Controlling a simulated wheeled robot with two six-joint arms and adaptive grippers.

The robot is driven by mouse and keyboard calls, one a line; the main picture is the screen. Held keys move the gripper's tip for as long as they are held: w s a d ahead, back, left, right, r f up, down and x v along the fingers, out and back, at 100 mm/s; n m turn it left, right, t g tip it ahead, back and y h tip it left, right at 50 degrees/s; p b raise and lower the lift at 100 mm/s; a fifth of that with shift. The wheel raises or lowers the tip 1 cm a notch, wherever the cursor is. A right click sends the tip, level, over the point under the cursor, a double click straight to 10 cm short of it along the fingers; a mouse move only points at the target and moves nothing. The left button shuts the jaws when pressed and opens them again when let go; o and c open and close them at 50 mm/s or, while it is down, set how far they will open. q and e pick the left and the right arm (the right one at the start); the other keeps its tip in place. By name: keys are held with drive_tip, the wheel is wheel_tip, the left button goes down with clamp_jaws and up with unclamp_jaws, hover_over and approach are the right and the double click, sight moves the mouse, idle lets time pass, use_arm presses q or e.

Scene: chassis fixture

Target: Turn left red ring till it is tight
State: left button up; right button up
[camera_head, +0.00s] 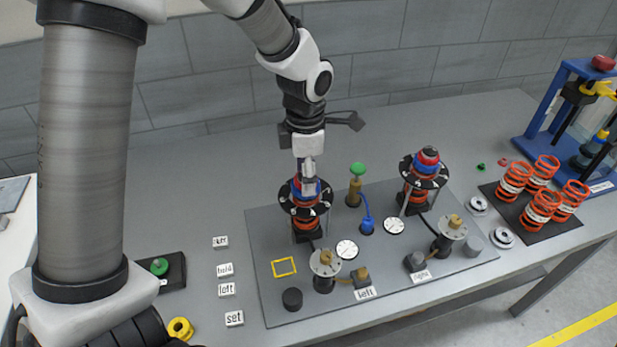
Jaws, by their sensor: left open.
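The left spring unit stands on the grey base plate (262,235), behind the "left" label (364,293). It has an orange spring (304,224), a black marked dial (290,207) and red and blue parts on top. The left red ring (296,193) is small and partly hidden by my gripper. My left gripper (309,185) points down at the top of this unit, with its fingers open at the red and blue parts. I cannot tell whether they touch the ring. The right unit has a similar red top (428,155). My right gripper is not in view.
Gauges, a green-topped valve (357,170) and brass-topped cylinders (325,262) crowd the plate. Label blocks (226,289) lie to its left. Loose orange springs (540,205) stand on a black mat at right, before a blue press frame (545,110). The table behind the plate is mostly clear.

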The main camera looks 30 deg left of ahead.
use_arm(q)
drive_tip(key=c, duration=0.9)
drive_tip(key=shift+r+m+p, duration=0.3)
drive_tip(key=shift+m+p, duration=0.7)
drive_tip(key=shift+m, duration=0.2)
drive_tip(key=m+p, duration=0.3)
drive_tip(key=m, duration=0.2)
drive_tip(key=shift+m, duration=0.4)
drive_tip(key=shift+c, duration=0.2)
drive_tip(key=m+p, duration=0.2)
drive_tip(key=shift+m, duration=0.4)
drive_tip(key=m+p, duration=0.2)
drive_tip(key=m, duration=0.2)
drive_tip(key=shift+m, duration=0.3)
drive_tip(key=shift+m+p, duration=0.45)
drive_tip(key=shift+m, duration=0.05)
drive_tip(key=shift+f+m, duration=0.25)
drive_tip(key=shift+m, duration=0.05)
drive_tip(key=o, duration=0.9)
drive_tip(key=shift+o, duration=0.2)
drive_tip(key=shift+r, duration=0.1)
